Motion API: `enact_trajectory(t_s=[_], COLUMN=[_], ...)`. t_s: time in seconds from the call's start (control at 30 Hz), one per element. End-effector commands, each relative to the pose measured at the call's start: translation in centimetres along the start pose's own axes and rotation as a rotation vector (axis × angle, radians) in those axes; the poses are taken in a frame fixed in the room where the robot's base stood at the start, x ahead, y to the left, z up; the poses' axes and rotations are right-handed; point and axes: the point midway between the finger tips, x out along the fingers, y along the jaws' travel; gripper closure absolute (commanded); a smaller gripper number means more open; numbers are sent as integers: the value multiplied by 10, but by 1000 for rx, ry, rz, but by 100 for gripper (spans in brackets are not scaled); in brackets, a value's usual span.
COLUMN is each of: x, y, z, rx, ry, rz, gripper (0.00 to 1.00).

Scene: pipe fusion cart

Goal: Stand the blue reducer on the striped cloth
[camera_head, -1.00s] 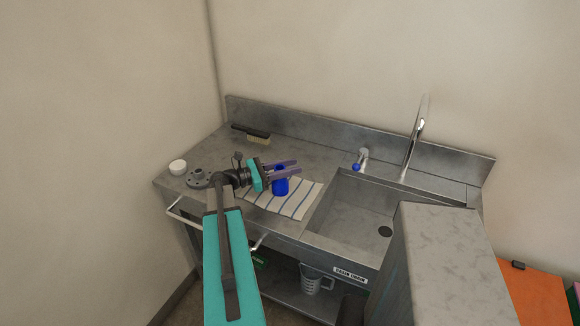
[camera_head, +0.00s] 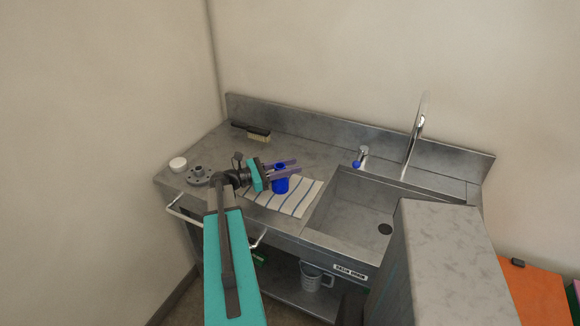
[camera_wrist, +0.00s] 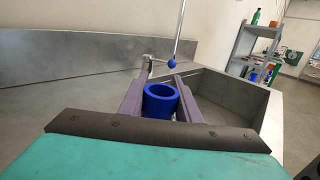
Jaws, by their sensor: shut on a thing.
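The blue reducer (camera_head: 280,185) is upright between the purple fingers of my gripper (camera_head: 284,168), over the striped cloth (camera_head: 298,201). In the wrist view the open round top of the reducer (camera_wrist: 161,97) faces up, with one finger of my gripper (camera_wrist: 160,88) on each side. My gripper is shut on it. The cloth is white with blue stripes and lies flat on the steel counter, left of the sink. The head view does not clearly show whether the reducer's base touches the cloth.
The sink (camera_head: 350,215) lies right of the cloth. A tap (camera_head: 414,135) and a blue-tipped valve (camera_head: 359,159) stand behind. A grey flange (camera_head: 199,175), a white cap (camera_head: 178,164) and a brush (camera_head: 252,132) sit on the counter's left part.

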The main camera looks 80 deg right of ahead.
Motion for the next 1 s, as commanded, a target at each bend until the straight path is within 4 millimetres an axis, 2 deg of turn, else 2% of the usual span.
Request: enact_trajectory(t_s=[0.03,0.1,0.13,0.23,0.57,0.8,1.0], x=[0,0,0,0,0,0,-26], y=[-2,-2,-2,-2,-2,-2,-1], z=[-10,-10,-10,-9,-5,10,5], rx=[-7,-8,-8,-6,-3,0,-1], ry=[17,17,17,16,12,11,11], rz=[-4,-4,-5,-4,-4,-4,-1], gripper=[100,100,67,51,51,51,51])
